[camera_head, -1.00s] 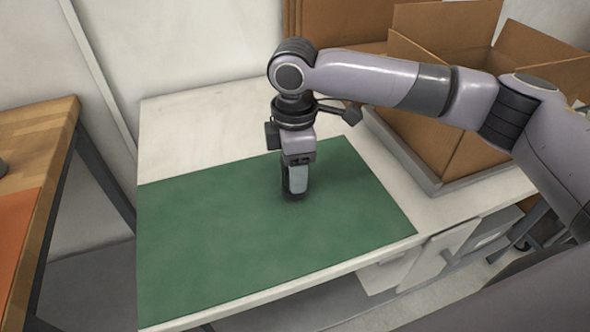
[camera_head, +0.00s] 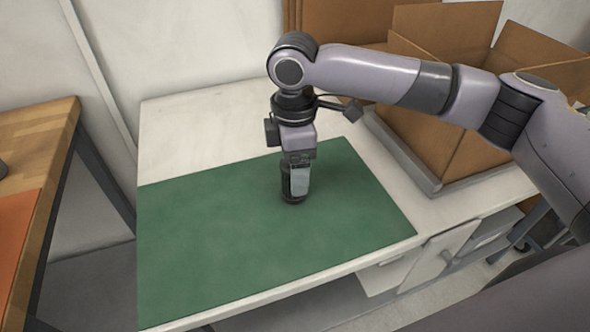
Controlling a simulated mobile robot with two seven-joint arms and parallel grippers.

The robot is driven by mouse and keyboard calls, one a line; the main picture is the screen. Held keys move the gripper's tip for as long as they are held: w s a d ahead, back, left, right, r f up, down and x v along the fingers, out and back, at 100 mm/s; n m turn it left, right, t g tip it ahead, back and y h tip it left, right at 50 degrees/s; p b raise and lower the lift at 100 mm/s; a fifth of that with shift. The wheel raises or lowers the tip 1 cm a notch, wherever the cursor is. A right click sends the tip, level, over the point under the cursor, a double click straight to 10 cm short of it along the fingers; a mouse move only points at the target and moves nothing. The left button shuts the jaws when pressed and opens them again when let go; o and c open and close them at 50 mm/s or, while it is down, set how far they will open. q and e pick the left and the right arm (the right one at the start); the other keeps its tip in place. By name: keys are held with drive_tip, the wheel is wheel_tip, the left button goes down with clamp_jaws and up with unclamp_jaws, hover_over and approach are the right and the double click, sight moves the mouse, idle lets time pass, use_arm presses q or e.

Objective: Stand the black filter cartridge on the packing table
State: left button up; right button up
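The black filter cartridge (camera_head: 287,189) looks upright on the green mat of the packing table (camera_head: 190,140). Its base appears to meet the mat, though any small gap is hard to judge. My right gripper (camera_head: 298,178) points straight down over it, with a pale grey finger in front of the cartridge's side. The far finger is hidden, so whether the fingers press on the cartridge cannot be told. My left gripper is not in view.
An open cardboard box (camera_head: 450,140) stands on a grey tray at the table's right. A wooden bench (camera_head: 38,135) with an orange mat is at far left. The green mat (camera_head: 210,230) is clear around the cartridge. White drawers sit under the right edge.

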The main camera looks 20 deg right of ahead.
wheel_tip(320, 180, up, 10)
drive_tip(key=shift+r+p, duration=0.25)
drive_tip(key=shift+p, duration=0.25)
drive_tip(key=shift+s, duration=0.1)
